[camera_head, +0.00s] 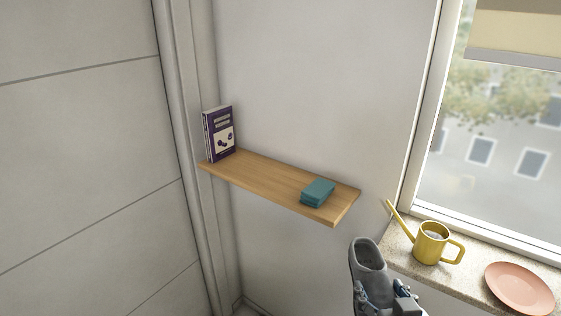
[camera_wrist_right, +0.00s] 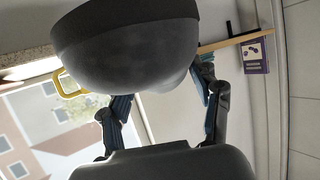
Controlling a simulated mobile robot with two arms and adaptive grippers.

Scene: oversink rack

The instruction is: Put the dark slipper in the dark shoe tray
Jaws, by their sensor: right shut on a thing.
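The dark slipper (camera_head: 366,256) is grey and is held up at the bottom of the head view, its opening facing up and toward me. My right gripper (camera_head: 382,296) is shut on it from below, at the near end. In the right wrist view the slipper (camera_wrist_right: 125,50) fills the upper middle, with the fingers of my right gripper (camera_wrist_right: 165,95) on either side of it. The dark shoe tray is not visible in either view. My left gripper is not in view.
On the stone windowsill (camera_head: 400,254) to the right stand a yellow watering can (camera_head: 432,243) and a pink plate (camera_head: 520,288). The shelf's middle is clear.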

